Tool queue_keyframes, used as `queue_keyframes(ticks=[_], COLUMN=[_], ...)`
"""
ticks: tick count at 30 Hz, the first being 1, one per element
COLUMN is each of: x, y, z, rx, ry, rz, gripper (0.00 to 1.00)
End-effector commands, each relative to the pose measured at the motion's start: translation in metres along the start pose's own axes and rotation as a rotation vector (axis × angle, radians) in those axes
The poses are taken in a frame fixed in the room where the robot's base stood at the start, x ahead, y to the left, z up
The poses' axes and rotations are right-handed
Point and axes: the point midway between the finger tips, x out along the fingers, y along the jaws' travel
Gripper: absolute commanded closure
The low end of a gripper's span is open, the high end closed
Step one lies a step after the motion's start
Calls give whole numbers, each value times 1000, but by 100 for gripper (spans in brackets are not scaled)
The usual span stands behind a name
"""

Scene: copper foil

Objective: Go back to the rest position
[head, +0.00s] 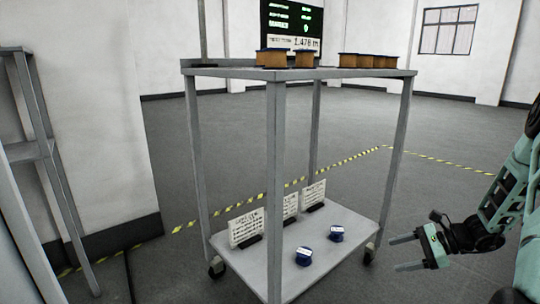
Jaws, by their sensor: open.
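My gripper (404,253) is at the right, beside the cart's lower right side and apart from it. Its two fingers are spread, pointing left, with nothing between them. My teal arm comes in from the right edge. A grey cart (240,71) stands in the middle.
White cards (246,227) stand on the lower shelf's left side. A grey rack (30,150) is at the left by a white wall. A dark screen (291,28) is behind the cart. The floor (440,200) behind my gripper is clear, with yellow-black tape (350,160).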

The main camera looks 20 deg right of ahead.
Motion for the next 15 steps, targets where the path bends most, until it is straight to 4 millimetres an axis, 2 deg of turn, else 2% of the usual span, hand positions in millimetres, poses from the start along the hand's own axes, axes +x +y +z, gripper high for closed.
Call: queue_keyframes(ticks=[1, 6, 10, 15], x=[16, 67, 94, 110], y=[2, 38, 80, 146], z=[36, 136, 202, 274], rx=[-86, -405, -668, -1035], ry=[10, 52, 74, 87], rz=[86, 382, 595, 847], gripper=[27, 27, 27, 27])
